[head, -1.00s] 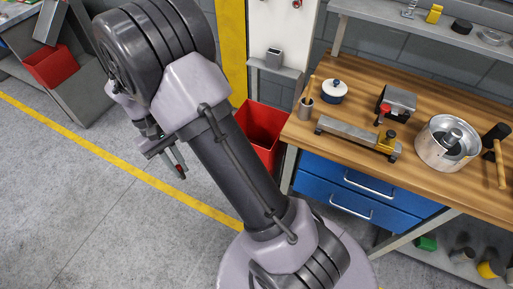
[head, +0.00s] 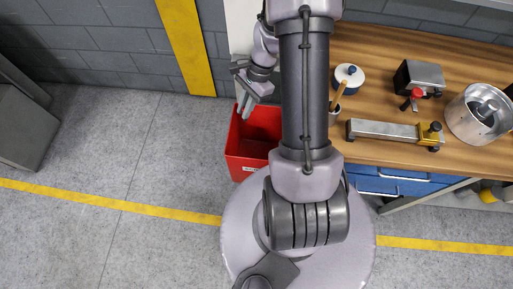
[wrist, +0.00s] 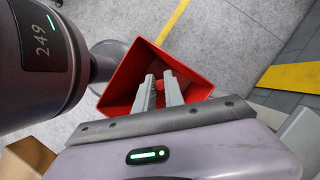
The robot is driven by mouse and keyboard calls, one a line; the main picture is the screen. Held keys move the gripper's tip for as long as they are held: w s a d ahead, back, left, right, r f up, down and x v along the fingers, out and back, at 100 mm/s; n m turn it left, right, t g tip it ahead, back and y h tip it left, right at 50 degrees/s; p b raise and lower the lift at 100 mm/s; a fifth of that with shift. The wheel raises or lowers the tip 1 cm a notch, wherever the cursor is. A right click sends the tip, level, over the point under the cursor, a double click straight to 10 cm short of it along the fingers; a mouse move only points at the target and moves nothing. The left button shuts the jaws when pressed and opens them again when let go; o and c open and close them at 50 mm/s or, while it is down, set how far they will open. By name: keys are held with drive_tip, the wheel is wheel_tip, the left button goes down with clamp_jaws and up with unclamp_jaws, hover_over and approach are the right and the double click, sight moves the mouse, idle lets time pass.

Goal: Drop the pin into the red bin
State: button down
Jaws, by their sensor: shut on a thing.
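The red bin (head: 246,165) stands on the floor by the left end of the workbench. My gripper (head: 246,108) is over the bin's opening at its back left in the head view, fingers pointing down. The wrist view shows my gripper (wrist: 160,84) in front of the open red bin (wrist: 127,72). It is shut on the pin (wrist: 161,77), of which only a small red part shows between the fingertips, against the red bin. The rest of the pin is hidden. The pin cannot be made out in the head view.
A grey wall is close behind the bin.

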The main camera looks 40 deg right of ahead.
drive_tip(key=s+d+f+m+t+b, duration=0.2)
drive_tip(key=s+d+f+m+b, duration=0.1)
drive_tip(key=f, duration=0.5)
drive_tip(key=shift+s+d+m+h+b, duration=0.15)
drive_tip(key=shift+d+m+h+b, duration=0.15)
drive_tip(key=shift+d+m+b, duration=0.65)
drive_tip(key=shift+a+r, duration=0.1)
drive_tip(key=shift+a, duration=0.1)
drive_tip(key=c, duration=1.3)
unclamp_jaws()
drive_tip(key=shift+c, duration=0.2)
drive_tip(key=p+v, duration=0.7)
drive_tip(key=v, duration=1)
drive_tip(key=shift+r+p, duration=0.2)
drive_tip(key=shift+p, duration=0.1)
